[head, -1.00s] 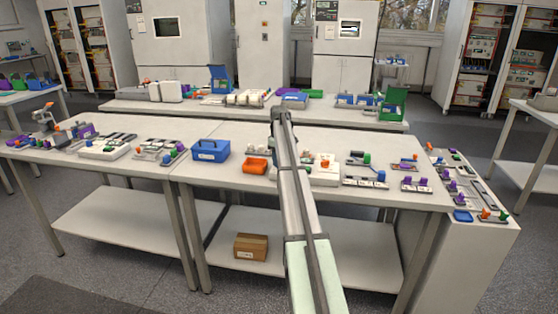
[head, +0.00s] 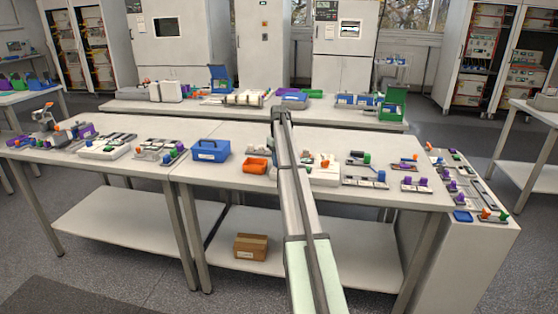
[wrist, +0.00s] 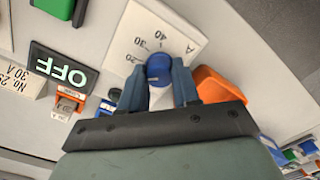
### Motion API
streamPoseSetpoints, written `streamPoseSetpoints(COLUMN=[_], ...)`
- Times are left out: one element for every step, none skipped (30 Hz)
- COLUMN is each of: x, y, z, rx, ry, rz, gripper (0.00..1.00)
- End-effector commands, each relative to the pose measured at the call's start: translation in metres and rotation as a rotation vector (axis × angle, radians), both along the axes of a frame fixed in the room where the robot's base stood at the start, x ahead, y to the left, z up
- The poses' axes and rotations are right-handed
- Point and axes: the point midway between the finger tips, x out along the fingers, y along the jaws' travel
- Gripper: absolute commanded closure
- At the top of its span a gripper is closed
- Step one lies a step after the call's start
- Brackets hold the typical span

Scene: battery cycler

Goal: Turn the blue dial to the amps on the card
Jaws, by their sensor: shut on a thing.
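The blue dial (wrist: 159,65) sits between the two fingers of my gripper (wrist: 159,84) in the wrist view, and the gripper is shut on it. The dial stands on a pale scale plate (wrist: 180,32) with 20, 30 and 40 printed upside down around it. I cannot tell which number the dial points at. A card (wrist: 17,80) at the left edge shows upside-down print that seems to read "No 25, 30 A". In the head view my arm hides the gripper and the dial.
An OFF sign (wrist: 62,68) and an orange-red switch (wrist: 69,102) lie left of the dial. An orange bin (wrist: 218,84) stands close to the right finger. In the head view, a blue box (head: 210,151) stands left of my arm, and several small fixtures fill the table's right side.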

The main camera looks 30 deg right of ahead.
Motion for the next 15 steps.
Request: streamPoseSetpoints(x=[-0.0002,-0.0002,-0.0002,-0.0002,-0.0002,-0.0002,-0.0002,-0.0002,-0.0002,-0.0002,-0.0002,-0.0003,-0.0002,-0.0002,-0.0002], y=[0.0002,0.0002,0.0002,0.0002,0.0002,0.0002,0.0002,0.0002,0.0002,0.0002,0.0001,0.0002,0.0002,0.0002,0.0002], z=[0.0002,0.0002,0.0002,0.0001,0.0002,0.0001,0.0002,0.0001,0.0001,0.0001,0.0001,0.0001,0.0001,0.0001,0.0001], rx=[0.000,0.000,0.000,0.000,0.000,0.000,0.000,0.000,0.000,0.000,0.000,0.000,0.000,0.000,0.000], ry=[0.000,0.000,0.000,0.000,0.000,0.000,0.000,0.000,0.000,0.000,0.000,0.000,0.000,0.000,0.000], rz=[-0.046,-0.074,-0.112,-0.141,-0.169,-0.207,-0.236,-0.264,-0.302,-0.331,-0.359,-0.397,-0.425,-0.454,-0.492], gripper=[0.99,0.99,0.99,0.99,0.99,0.99,0.99,0.99,0.99,0.99,0.99,0.99,0.99,0.99,0.99])
